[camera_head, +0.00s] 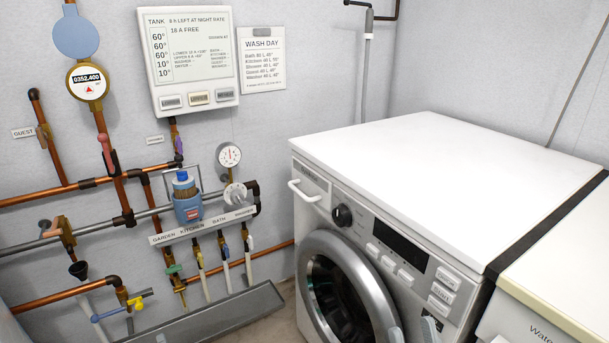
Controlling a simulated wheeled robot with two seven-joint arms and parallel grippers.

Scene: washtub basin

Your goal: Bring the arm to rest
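The tips of my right gripper (413,333) show at the bottom edge, in front of the washing machine (430,165). Two grey fingertips stand apart with a gap between them, and nothing shows in the gap. The rest of this gripper and its arm is below the picture. My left gripper and arm are not in view.
The machine's round door (312,262) looks closed, with its drawer handle (304,192) above left. A second white appliance (560,285) stands at right. Copper pipes, valves and a pressure gauge (229,155) line the left wall above a grey trough (225,317).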

